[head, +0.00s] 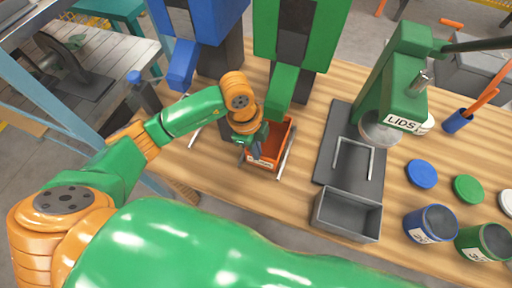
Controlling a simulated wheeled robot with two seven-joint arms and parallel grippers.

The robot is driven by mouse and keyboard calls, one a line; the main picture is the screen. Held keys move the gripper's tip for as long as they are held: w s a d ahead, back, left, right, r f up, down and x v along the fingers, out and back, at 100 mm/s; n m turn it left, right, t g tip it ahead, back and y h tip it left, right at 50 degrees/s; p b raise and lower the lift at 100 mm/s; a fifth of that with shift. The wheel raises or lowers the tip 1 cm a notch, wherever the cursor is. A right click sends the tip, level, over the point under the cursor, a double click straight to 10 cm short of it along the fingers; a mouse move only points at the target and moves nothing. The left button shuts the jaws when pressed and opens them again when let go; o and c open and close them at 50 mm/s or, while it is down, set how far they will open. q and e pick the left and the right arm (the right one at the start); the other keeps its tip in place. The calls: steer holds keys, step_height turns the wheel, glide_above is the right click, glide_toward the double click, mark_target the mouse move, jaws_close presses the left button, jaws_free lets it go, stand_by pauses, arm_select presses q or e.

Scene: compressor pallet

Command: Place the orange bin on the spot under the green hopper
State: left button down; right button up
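The orange bin (286,132) stands on the wooden table, upright as far as I can see, with a pale label on its near side. It is just below and in front of the chute of the green hopper (284,88). My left gripper (246,152) is at the bin's left side, pointing down, close to or touching its wall. The wrist hides the bin's left part and the fingertips, so I cannot tell whether they are shut on it. The spot under the hopper is not clearly visible. My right gripper is out of view.
A blue hopper (181,66) stands to the left. A pale rail (286,154) runs along the bin's right side. Further right are a grey open box (347,214), a green press (400,75) marked LIDS, loose lids and cans. Bare table lies in front of the bin.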

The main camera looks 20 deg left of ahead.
arm_select(q)
steer(key=c, duration=1.1)
jaws_free()
steer(key=shift+f, duration=0.15)
steer(key=shift+o, duration=0.2)
steer(key=shift+r, duration=0.25)
step_height(320, 180, up, 12)
steer(key=a, duration=0.2)
steer(key=shift+f, duration=0.15)
